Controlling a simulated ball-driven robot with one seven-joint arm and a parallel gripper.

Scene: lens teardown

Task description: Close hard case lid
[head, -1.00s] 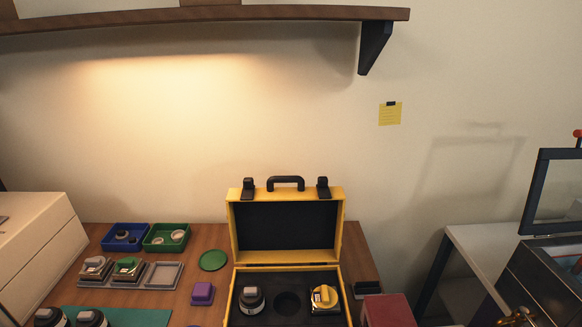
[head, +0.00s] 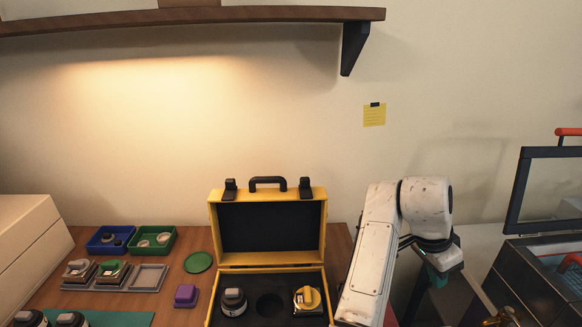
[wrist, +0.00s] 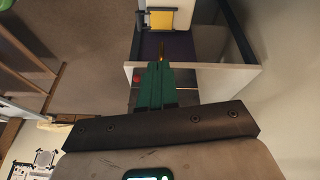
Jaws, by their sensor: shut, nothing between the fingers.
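The yellow hard case (head: 268,262) stands open on the wooden table in the head view. Its lid (head: 268,228) is raised upright at the back, with a black handle and two black latches along its top edge. The dark foam base holds a black lens part at left and a yellow-topped part (head: 307,298) at right, with an empty round recess between. My gripper (wrist: 158,66) shows green fingers shut together and empty in the wrist view. In the head view my arm is right of the case, its wrist apart from the lid; the fingertips are hard to make out there.
Blue (head: 108,239) and green (head: 153,240) trays, a grey tray (head: 148,277), a green disc (head: 198,262) and a purple block (head: 185,295) lie left of the case. A dark-framed box (head: 545,275) stands at far right.

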